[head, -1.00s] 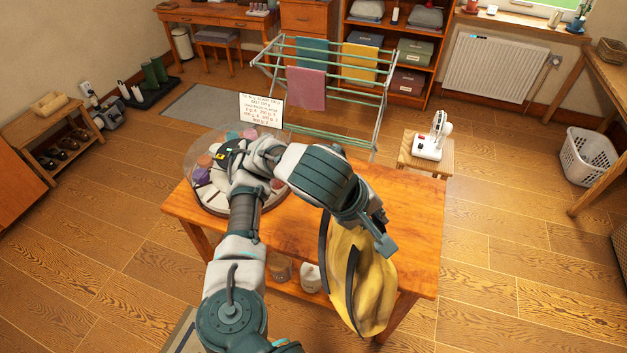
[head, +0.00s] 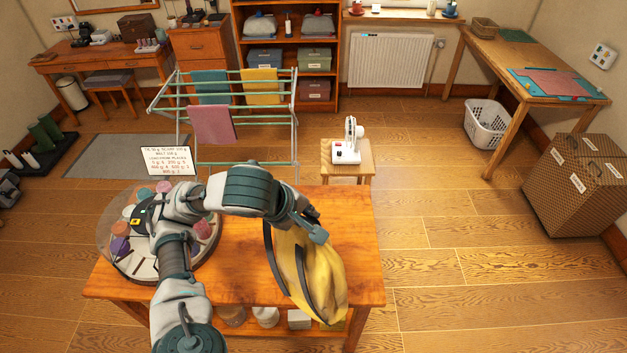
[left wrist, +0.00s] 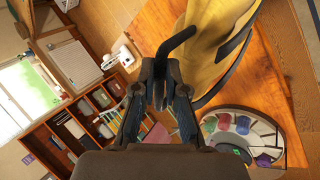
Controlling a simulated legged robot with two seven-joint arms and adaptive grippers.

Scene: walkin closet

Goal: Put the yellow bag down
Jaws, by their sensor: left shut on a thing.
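The yellow bag (head: 309,276) with dark straps hangs from my left gripper (head: 306,226) at the right part of the wooden table (head: 352,240). In the left wrist view the left gripper (left wrist: 160,90) is shut on a dark strap of the yellow bag (left wrist: 222,40). The bag hangs in front of the tabletop; whether its bottom touches anything I cannot tell. My right gripper is not in view.
A round tray (head: 150,268) with colored items and a small sign (head: 167,161) stand at the table's left. A drying rack (head: 225,110) is behind. A stool (head: 347,172) with a white device stands beyond. Floor to the right is clear, up to a patterned box (head: 575,185).

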